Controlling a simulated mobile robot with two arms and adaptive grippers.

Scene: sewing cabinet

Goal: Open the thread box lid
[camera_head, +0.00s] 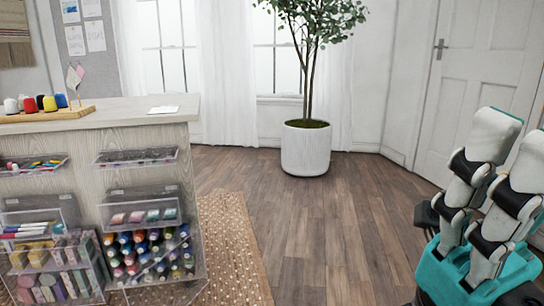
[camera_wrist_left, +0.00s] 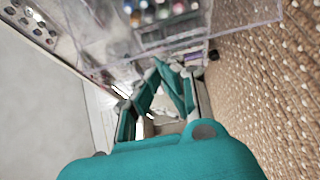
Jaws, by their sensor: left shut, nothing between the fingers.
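The clear thread box (camera_head: 190,282), full of colourful thread spools (camera_head: 150,252), is on the lower right of the cabinet front in the head view. A clear panel slants across its front; I cannot tell exactly how far its lid is open. In the left wrist view a clear box edge (camera_wrist_left: 245,24) with blurred spools (camera_wrist_left: 150,12) crosses the top. My left gripper (camera_wrist_left: 165,72) has its teal fingers closed together, empty, just below that clear plastic; contact is unclear. The left gripper is outside the head view.
The cabinet (camera_head: 150,118) carries other clear bins (camera_head: 138,157) and a wooden spool board (camera_head: 45,115) on top. A woven rug (camera_head: 232,245) lies beside it. A potted plant (camera_head: 305,150) stands at the back. The wooden floor (camera_head: 340,220) between is clear.

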